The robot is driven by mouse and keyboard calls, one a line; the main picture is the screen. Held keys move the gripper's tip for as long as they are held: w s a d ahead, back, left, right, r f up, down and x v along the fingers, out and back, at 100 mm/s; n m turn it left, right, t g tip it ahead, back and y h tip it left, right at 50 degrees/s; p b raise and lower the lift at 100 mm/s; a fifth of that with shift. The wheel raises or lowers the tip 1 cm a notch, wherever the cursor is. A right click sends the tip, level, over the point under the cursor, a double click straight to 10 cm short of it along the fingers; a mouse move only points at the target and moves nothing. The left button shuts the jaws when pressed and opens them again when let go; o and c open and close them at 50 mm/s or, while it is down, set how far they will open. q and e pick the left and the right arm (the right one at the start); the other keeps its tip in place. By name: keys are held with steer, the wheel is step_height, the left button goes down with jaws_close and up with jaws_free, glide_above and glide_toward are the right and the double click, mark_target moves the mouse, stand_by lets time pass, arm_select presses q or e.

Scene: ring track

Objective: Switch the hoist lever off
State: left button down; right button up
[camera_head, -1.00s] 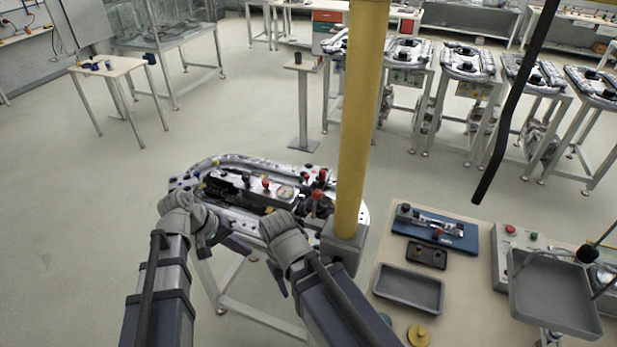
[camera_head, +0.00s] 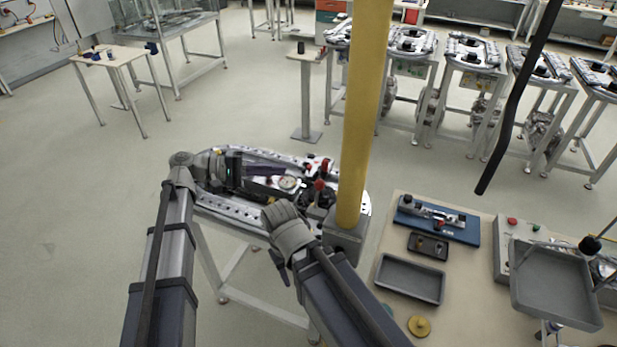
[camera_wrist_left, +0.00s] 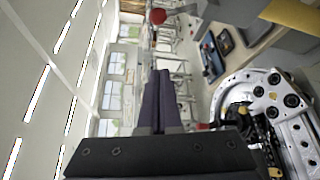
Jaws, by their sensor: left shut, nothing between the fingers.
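A red-knobbed lever (camera_head: 319,186) stands at the right end of the ring-shaped metal station (camera_head: 240,207), just left of the yellow post. I cannot tell for sure that it is the hoist lever. A red ball knob also shows in the left wrist view (camera_wrist_left: 157,15), beyond the fingertips. My left gripper (camera_head: 282,170) is shut and empty above the station, its dark fingers pointing right towards the lever and apart from it. Its fingers show pressed together in the wrist view (camera_wrist_left: 160,78). My right gripper (camera_head: 280,266) hangs low in front of the station; its jaws are mostly hidden.
A yellow post (camera_head: 362,120) rises beside the station's right end. A workbench (camera_head: 385,325) at the right holds a grey tray (camera_head: 410,279), a blue fixture (camera_head: 438,220) and a button box (camera_head: 507,245). A black bar (camera_head: 515,100) hangs at the upper right.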

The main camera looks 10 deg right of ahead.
mark_target(318, 193)
arm_select(q)
steer(key=s+d, duration=0.4)
steer(key=d, duration=0.4)
steer(key=shift+s+d+f, duration=0.2)
steer(key=shift+s+a+r+m+h+b, duration=0.25)
steer(key=shift+s+m+h+b, duration=0.15)
steer(key=shift+m+b, duration=0.25)
stand_by(0.5)
steer(key=s+a+m+h+b, duration=0.1)
steer(key=m+b, duration=0.1)
steer(key=s+a+m+h+b, duration=0.1)
steer(key=s+m+b, duration=0.1)
steer(key=s+a+m+g+h+b, duration=0.1)
steer(key=m+b, duration=0.1)
steer(key=m, duration=0.1)
steer(key=shift+s+a+r, duration=0.1)
steer(key=shift+s+r, duration=0.2)
steer(key=shift+r, duration=0.1)
steer(key=shift+s+a, duration=0.1)
steer(key=shift+s, duration=0.05)
stand_by(0.3)
stand_by(0.5)
